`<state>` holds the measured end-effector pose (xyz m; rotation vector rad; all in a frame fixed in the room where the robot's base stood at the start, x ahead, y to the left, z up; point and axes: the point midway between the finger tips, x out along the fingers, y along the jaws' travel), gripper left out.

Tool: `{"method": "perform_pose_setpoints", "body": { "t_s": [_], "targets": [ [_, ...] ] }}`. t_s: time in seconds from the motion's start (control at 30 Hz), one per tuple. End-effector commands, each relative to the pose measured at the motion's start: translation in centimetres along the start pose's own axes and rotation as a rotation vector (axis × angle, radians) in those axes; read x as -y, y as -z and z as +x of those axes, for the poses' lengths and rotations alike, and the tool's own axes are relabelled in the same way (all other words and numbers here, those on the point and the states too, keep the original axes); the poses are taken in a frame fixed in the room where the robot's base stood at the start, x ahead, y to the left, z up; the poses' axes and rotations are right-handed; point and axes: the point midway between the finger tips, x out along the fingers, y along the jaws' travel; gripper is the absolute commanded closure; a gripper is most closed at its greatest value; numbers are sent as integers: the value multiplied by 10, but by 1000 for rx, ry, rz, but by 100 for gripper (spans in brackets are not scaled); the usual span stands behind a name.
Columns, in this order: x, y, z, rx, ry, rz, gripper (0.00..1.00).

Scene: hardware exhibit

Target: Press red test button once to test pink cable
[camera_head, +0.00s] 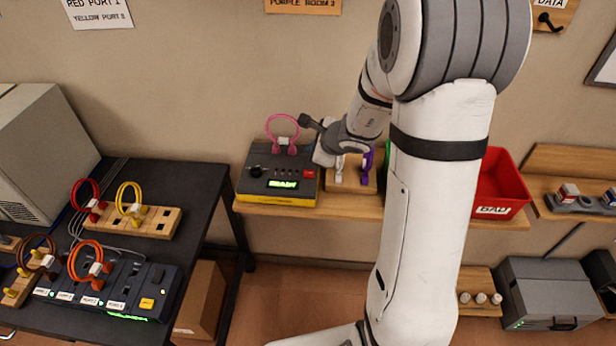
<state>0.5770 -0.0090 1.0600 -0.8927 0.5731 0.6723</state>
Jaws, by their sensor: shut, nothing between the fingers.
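The tester (262,185) is a dark grey box with a yellow base on the wooden shelf. The pink cable (283,118) stands as an upright loop at the tester's back top, its ends at the sockets. The red test button (309,174) is on the tester's right side. A lit green display (283,184) appears to read READY, and a black knob (256,171) is at the left. My gripper (319,160) is shut and empty, just above and behind the red button. Its fingertips are small and partly hidden by my wrist; I cannot tell whether they touch the tester.
A wooden holder (350,184) with white and purple cable pieces stands right of the tester, close to my wrist. A red bin (505,180) labelled BAD is further right. The dark table (190,245) at left holds red, yellow and orange cables and a port panel (120,285).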

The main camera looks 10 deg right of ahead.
Motion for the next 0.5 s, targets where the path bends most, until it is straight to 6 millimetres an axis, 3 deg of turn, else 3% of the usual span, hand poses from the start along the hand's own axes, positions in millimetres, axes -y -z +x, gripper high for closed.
{"method": "perform_pose_setpoints", "body": {
  "t_s": [0.23,0.5],
  "targets": [
    [-23,22,31,0,-1,-1,100],
    [-32,31,44,1,0,-1,100]
  ]
}}
